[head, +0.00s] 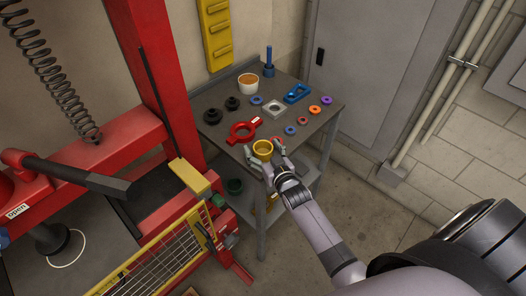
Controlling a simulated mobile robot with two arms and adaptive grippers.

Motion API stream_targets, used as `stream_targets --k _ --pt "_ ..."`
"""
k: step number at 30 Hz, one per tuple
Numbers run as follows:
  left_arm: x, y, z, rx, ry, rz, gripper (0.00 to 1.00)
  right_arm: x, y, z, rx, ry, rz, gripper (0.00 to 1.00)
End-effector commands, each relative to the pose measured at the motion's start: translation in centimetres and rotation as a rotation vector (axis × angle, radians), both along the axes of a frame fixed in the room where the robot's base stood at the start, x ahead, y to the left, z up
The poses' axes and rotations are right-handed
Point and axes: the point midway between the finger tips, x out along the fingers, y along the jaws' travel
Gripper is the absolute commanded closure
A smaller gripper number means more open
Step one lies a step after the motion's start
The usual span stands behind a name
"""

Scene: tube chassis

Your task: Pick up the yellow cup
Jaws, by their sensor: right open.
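The yellow cup (263,151) stands near the front edge of the small grey table (208,98) in the head view. It looks upright, and its round open top faces up. My right gripper (264,157) reaches in from the lower right. Its fingers are spread, one to the left and one to the right of the cup. I cannot tell whether either finger touches the cup. The lower part of the cup is partly hidden by the gripper. My left gripper is not in view.
Several coloured rings, black knobs (213,116), a white cup (248,83) and a blue peg stand (269,69) are on the table. A red machine frame (154,70) rises at the left. Floor is free at the right.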

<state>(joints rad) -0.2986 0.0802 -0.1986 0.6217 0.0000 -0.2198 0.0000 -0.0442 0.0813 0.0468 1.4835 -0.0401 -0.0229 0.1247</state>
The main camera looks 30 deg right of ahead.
Motion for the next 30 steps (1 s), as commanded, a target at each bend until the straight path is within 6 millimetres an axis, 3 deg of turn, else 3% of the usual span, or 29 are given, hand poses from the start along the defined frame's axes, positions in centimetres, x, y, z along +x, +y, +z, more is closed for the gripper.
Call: stream_targets --k 30 --pt "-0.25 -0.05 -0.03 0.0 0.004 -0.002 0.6 -0.04 -0.01 0.03 0.0 0.0 0.0 0.9"
